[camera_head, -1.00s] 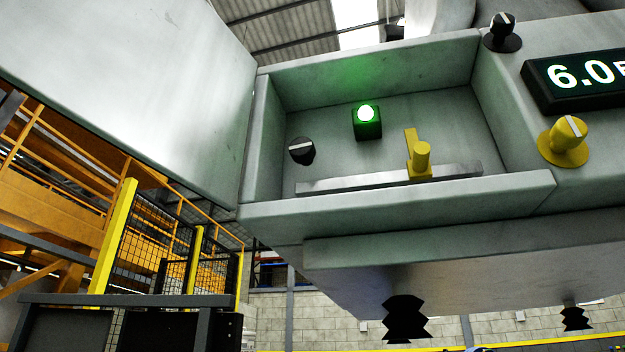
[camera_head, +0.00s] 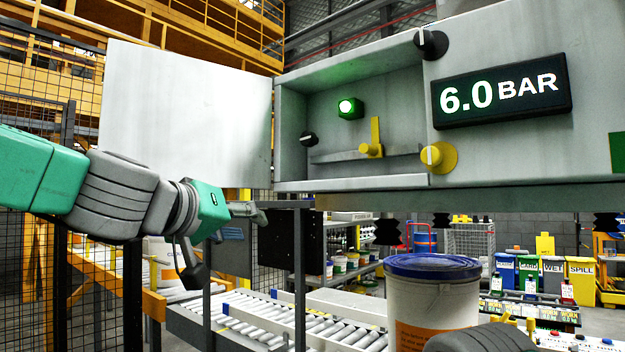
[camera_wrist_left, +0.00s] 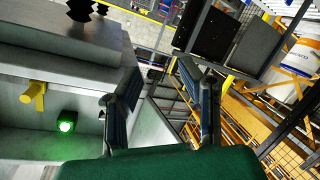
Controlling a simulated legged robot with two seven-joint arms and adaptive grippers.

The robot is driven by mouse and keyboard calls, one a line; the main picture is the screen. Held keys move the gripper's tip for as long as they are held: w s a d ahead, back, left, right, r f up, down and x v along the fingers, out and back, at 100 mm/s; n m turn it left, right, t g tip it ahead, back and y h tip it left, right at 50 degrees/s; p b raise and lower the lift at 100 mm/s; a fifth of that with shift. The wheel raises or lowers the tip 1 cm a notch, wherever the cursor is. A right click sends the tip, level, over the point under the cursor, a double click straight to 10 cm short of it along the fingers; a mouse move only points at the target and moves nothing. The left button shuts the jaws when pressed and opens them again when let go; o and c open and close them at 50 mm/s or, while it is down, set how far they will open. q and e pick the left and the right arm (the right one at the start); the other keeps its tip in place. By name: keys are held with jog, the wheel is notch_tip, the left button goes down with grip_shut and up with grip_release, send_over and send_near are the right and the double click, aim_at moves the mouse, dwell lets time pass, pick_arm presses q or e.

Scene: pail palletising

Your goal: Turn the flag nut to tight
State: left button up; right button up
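The yellow flag nut (camera_head: 374,140) is in the open recess of a grey cabinet in the head view. Its flag stands upright, above a grey bar. It also shows at the left of the wrist view (camera_wrist_left: 34,96), near the lit green lamp (camera_wrist_left: 66,122). My left gripper (camera_head: 232,246) is open and empty, left of and below the recess, apart from the nut. In the wrist view its two fingers (camera_wrist_left: 161,72) are spread with nothing between them. My right gripper is not seen.
The recess holds a green lamp (camera_head: 350,107) and a black knob (camera_head: 308,139). The cabinet door (camera_head: 188,115) hangs open at left. A yellow knob (camera_head: 438,157) and a 6.0 BAR display (camera_head: 500,90) are at right. A blue-lidded pail (camera_head: 432,300) stands below, near a roller conveyor (camera_head: 285,318).

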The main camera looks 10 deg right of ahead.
pick_arm(q)
jog(key=s+r+m+h, duration=0.1)
jog(key=s+r+h, duration=0.3)
jog(key=r, duration=1.1)
jog(key=y+p, duration=0.1)
jog(key=p, duration=0.1)
send_near(306, 138)
jog(key=w+d, duration=0.1)
jog(key=d, duration=0.2)
jog(key=shift+t, duration=0.4)
jog(key=x, duration=0.2)
jog(key=p+x, duration=0.1)
jog(key=x, duration=0.1)
jog(key=w+a+p+x, duration=0.1)
jog(key=shift+w+d+f, duration=0.15)
jog(key=shift+w+d, duration=0.1)
jog(key=shift+d, duration=0.1)
jog(key=shift+w+d+p, duration=0.35)
jog(key=shift+w, duration=0.05)
jog(key=shift+w+d+f, duration=0.15)
jog(key=shift+d, duration=0.4)
jog(key=c, duration=0.7)
grip_shut()
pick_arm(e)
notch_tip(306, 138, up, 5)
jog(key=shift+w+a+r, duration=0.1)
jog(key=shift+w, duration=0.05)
